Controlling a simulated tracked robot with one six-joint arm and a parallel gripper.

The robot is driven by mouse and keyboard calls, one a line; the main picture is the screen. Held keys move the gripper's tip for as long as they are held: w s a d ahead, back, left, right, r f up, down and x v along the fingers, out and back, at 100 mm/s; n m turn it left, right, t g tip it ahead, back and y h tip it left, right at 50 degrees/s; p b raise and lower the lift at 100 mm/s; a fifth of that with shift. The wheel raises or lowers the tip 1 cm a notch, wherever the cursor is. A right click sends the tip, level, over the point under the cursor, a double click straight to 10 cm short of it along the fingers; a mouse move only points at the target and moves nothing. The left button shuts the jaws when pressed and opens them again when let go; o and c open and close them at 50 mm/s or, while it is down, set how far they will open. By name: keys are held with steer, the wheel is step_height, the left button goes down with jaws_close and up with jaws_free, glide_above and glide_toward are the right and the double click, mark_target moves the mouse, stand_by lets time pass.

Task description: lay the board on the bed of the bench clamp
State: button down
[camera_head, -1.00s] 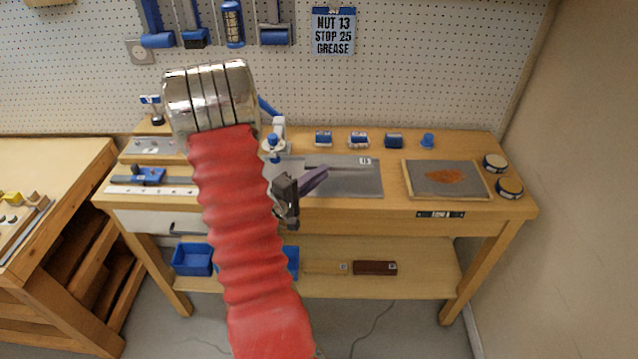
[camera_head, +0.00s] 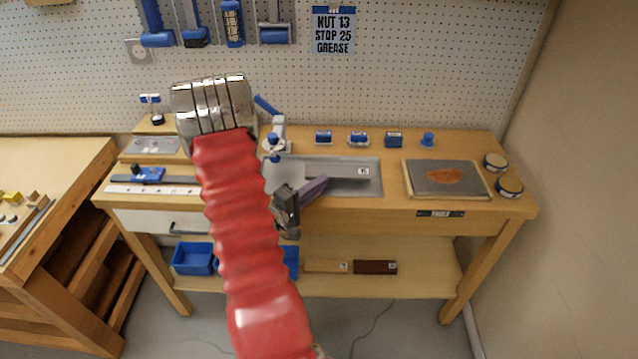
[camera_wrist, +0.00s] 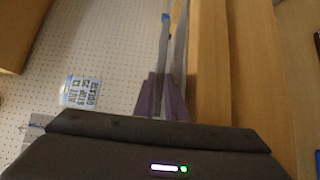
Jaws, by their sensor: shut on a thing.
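The board (camera_head: 338,171) is a thin grey strip with a small white label at its right end. In the head view it is over the grey metal bed (camera_head: 370,188) of the bench clamp (camera_head: 276,143). I cannot tell whether it touches the bed. My gripper (camera_head: 325,181), with purple fingers, is shut on the board's near edge. In the wrist view my gripper (camera_wrist: 162,82) has a thin grey piece between its fingers, seen nearly edge-on. The clamp, with a blue knob and lever, stands at the bed's left end, partly hidden by my arm.
A framed plate with a rusty patch (camera_head: 447,177) and two round tins (camera_head: 509,187) are at right. Small blue items (camera_head: 358,139) line the back. A blue jig (camera_head: 148,175) is at left. A light and a dark board (camera_head: 375,267) lie on the lower shelf.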

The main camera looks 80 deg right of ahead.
steer(key=shift+f, duration=0.25)
steer(key=c, duration=2.1)
jaws_free()
steer(key=shift+r, duration=0.55)
steer(key=v, duration=1.2)
